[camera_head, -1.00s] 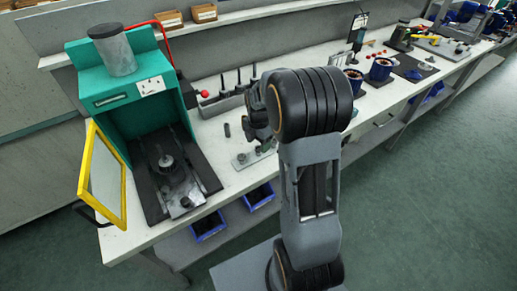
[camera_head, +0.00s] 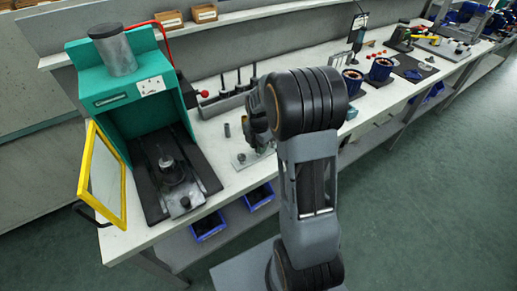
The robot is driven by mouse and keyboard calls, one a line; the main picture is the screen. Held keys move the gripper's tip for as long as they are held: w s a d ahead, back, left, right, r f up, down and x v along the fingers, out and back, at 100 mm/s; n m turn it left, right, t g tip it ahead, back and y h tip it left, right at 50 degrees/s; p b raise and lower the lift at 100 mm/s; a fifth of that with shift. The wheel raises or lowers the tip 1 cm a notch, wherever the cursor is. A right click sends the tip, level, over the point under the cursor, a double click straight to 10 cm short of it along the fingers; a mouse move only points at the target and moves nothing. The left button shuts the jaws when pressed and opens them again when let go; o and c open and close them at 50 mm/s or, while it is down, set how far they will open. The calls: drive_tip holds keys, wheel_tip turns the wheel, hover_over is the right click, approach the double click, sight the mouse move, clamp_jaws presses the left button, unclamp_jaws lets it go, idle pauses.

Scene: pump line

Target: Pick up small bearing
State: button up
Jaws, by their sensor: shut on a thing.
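A light metal plate (camera_head: 247,161) lies on the bench, left of my arm. A small dark round part (camera_head: 240,157) stands on its left end. My gripper (camera_head: 262,148) points down at the right end of this plate, partly hidden behind my arm. It is shut on a small part there, taken as the small bearing, which the jaws cover. I cannot tell whether that part still touches the plate.
A green press (camera_head: 118,85) with a yellow-framed guard (camera_head: 103,175) stands at left. Blue bins (camera_head: 208,226) hang below the bench edge. Blue motor housings (camera_head: 381,69) stand farther right.

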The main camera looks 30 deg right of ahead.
drive_tip(key=shift+r, duration=0.45)
wheel_tip(320, 180, up, 2)
drive_tip(key=shift+r, duration=0.15)
drive_tip(key=s+r, duration=0.3)
drive_tip(key=s, duration=0.1)
drive_tip(key=s+r, duration=0.3)
drive_tip(key=s, duration=0.2)
drive_tip(key=s+r, duration=0.3)
drive_tip(key=s, duration=0.2)
drive_tip(key=shift+a+r, duration=0.35)
drive_tip(key=shift+r, duration=0.05)
